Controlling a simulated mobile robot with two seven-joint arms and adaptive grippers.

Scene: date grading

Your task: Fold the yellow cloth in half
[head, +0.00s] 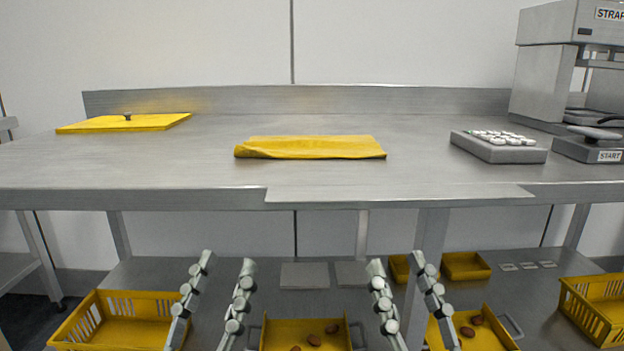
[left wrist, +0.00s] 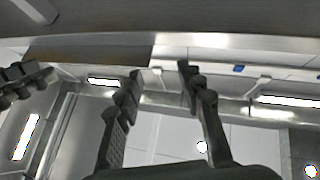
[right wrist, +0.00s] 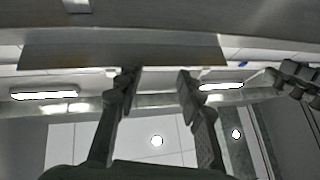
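The yellow cloth (head: 310,147) lies on the middle of the steel table top, as a long narrow strip with a rounded, raised front edge and a slightly bulging left end. It appears folded over. My left gripper (head: 227,258) is low in front of the table, below the top's front edge, with its fingers apart and nothing between them. It also shows open in the left wrist view (left wrist: 160,72). My right gripper (head: 396,262) is likewise low in front of the table, open and empty; its fingers show apart in the right wrist view (right wrist: 158,75). Neither touches the cloth.
A yellow lid-like panel (head: 125,123) with a dark knob lies at the back left of the table (head: 210,170). A grey block with white round pieces (head: 498,152) and a strapping machine (head: 545,75) stand at right. Yellow crates (head: 125,312) sit on the lower shelf. The table around the cloth is clear.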

